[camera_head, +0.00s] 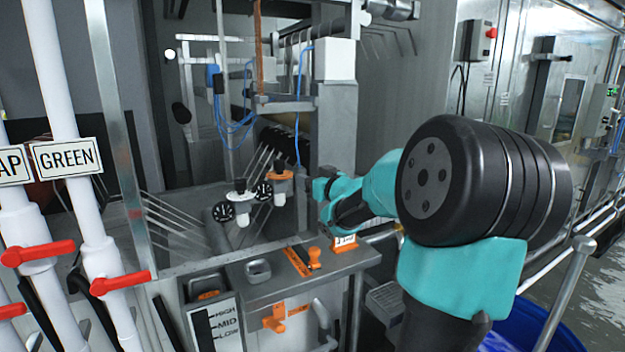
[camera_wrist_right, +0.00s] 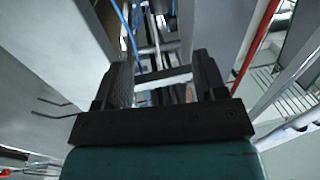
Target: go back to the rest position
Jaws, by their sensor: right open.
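My right arm comes in from the right of the head view. Its gripper (camera_head: 322,189) is beside the grey machine post, above the steel ledge and near the orange-capped fitting (camera_head: 278,184). In the right wrist view the two dark fingers (camera_wrist_right: 166,85) stand apart with nothing held between them. Blue cables and metal rods show beyond the fingertips. My left gripper is not in the head view.
A steel ledge (camera_head: 240,290) with orange handles and a HIGH/MID/LOW gauge (camera_head: 215,322) lies below the gripper. White pipes with red valve handles (camera_head: 120,283) stand at left. A blue tub (camera_head: 545,325) is at lower right.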

